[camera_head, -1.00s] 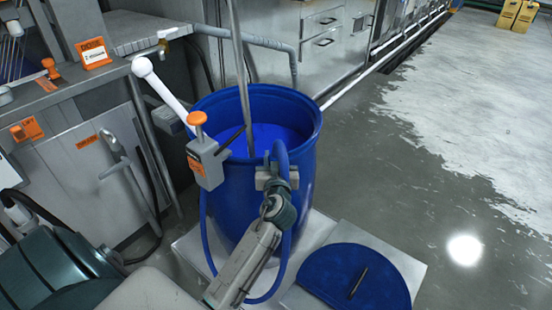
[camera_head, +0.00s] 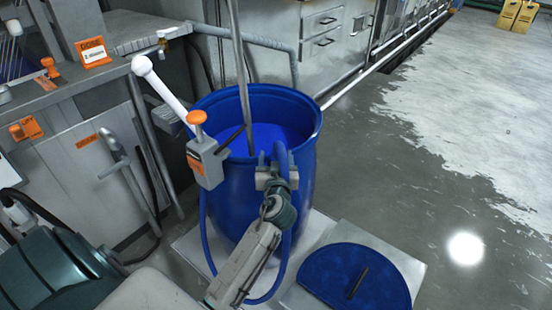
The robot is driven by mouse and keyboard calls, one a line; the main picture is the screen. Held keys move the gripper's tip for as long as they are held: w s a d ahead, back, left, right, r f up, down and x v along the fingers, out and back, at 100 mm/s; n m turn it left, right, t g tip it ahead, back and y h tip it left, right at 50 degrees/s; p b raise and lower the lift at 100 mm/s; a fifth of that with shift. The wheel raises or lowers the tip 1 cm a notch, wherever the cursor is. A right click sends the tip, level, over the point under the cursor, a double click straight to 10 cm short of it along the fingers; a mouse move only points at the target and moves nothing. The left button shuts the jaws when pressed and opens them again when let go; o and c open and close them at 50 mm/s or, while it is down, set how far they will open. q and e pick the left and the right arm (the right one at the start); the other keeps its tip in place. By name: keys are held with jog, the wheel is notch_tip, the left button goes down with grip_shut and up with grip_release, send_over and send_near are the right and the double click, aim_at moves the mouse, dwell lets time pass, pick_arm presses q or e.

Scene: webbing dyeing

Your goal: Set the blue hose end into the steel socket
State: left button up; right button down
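The blue hose (camera_head: 282,262) hangs in a loop outside the blue drum (camera_head: 232,212). One stretch rises at the drum's front rim and the other runs down the drum's left side. My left gripper (camera_head: 273,172) is at the front rim, right where the hose rises; its fingers overlap the hose there. I cannot tell whether they are closed on it. The hose end is not clearly visible. I cannot pick out the steel socket with certainty. My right gripper is not in view.
A grey box with an orange knob (camera_head: 198,118) sits at the drum's left rim. A steel rod (camera_head: 241,80) stands in the blue liquid. A blue half-round lid (camera_head: 340,275) lies at the front right.

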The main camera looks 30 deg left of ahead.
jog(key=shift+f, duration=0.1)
pick_arm(q)
jog(key=shift+s+d+f, duration=0.15)
jog(key=shift+s+d, duration=0.05)
jog(key=shift+s, duration=0.05)
jog(key=b+v, duration=0.2)
jog(key=v, duration=0.8)
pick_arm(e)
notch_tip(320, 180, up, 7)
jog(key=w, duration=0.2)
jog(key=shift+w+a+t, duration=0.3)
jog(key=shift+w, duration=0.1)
